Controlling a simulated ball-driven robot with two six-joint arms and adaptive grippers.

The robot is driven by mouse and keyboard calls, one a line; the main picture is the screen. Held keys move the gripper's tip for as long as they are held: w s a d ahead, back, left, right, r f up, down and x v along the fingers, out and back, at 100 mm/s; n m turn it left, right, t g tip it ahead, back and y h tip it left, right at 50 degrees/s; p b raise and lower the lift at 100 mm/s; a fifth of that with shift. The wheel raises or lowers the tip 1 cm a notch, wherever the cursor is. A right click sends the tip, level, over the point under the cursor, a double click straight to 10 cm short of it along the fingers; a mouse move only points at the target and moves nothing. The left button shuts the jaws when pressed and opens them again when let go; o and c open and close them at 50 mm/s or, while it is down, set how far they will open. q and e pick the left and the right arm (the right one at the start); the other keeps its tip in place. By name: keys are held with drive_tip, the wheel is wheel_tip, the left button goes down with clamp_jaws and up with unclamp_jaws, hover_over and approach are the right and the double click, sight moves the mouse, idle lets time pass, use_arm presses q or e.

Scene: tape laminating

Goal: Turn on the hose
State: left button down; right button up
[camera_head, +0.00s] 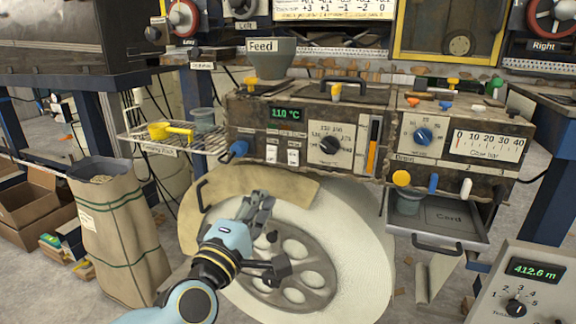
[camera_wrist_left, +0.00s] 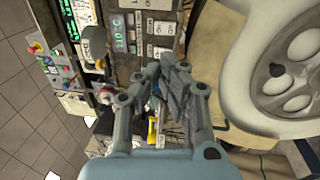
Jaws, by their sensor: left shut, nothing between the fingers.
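I cannot pick out a hose for certain in either view. A blue handle (camera_head: 236,150) sticks out at the lower left corner of the worn control machine (camera_head: 255,112); I cannot tell whether it belongs to a hose. My left gripper (camera_head: 264,198) is shut and empty, in front of the large pale wheel (camera_head: 345,235) and below the machine's front. It is apart from the blue handle, lower and slightly to its right. In the left wrist view the fingers (camera_wrist_left: 172,62) come together before the machine panel. My right gripper is not in view.
A wire shelf (camera_head: 160,141) with a yellow scoop (camera_head: 170,131) juts out at left. A sack (camera_head: 110,235) stands below it. An open drawer (camera_head: 450,215) projects at right, near a grey meter box (camera_head: 525,285). A feed funnel (camera_head: 270,62) tops the machine.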

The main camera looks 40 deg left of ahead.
use_arm(q)
approach(293, 156)
drive_tip(key=x, duration=0.7)
drive_tip(key=shift+w+a+p, duration=0.1)
drive_tip(key=shift+w+p, duration=0.1)
drive_tip(key=shift+p, duration=0.15)
